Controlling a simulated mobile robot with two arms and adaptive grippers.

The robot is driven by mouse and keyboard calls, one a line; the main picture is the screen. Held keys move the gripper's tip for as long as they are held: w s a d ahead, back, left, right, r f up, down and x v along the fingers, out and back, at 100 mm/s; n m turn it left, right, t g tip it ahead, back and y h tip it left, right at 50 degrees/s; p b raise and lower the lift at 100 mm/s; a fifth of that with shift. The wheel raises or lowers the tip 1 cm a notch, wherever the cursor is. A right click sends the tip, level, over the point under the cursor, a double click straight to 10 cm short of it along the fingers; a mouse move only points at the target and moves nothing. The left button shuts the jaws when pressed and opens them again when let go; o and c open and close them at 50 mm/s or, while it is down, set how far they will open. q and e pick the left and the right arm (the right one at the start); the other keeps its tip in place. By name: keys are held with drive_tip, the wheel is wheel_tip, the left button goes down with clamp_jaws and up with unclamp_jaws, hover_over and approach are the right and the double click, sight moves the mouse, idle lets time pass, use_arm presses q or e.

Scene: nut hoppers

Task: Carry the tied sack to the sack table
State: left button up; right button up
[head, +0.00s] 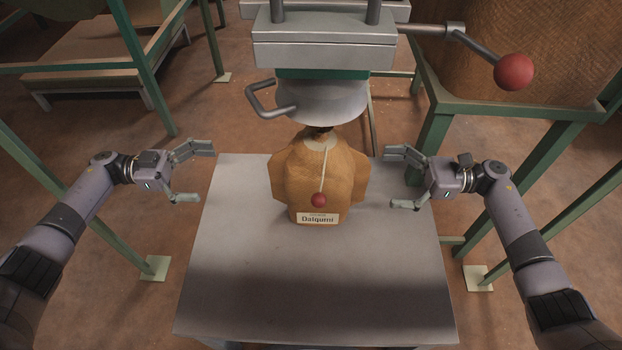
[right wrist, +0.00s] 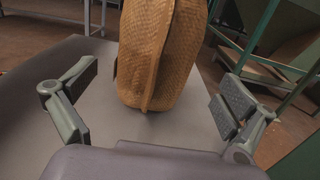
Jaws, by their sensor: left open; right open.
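A tan woven sack (head: 318,182) stands upright on a grey table (head: 310,275) under the hopper spout. A pale cord with a red ball hangs down its front, above a label reading Dalgumi. Its neck is partly hidden by the spout. My left gripper (head: 195,172) is open and empty, to the left of the sack and apart from it. My right gripper (head: 398,178) is open and empty, to the right of the sack and apart from it. In the right wrist view the sack (right wrist: 160,55) stands beyond the open fingers (right wrist: 155,108).
The metal hopper spout (head: 325,100) with a side handle hangs directly over the sack. A lever with a red knob (head: 513,72) juts out at the upper right. Green frame legs (head: 435,145) stand close by my right arm. A low platform (head: 90,65) is at the back left.

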sight(284, 174)
use_arm(q)
drive_tip(key=shift+s+r, duration=0.15)
use_arm(e)
drive_tip(key=shift+s+r, duration=0.15)
use_arm(q)
drive_tip(key=d, duration=1.7)
drive_tip(key=shift+d, duration=0.25)
use_arm(e)
drive_tip(key=a, duration=0.7)
drive_tip(key=shift+a, duration=0.25)
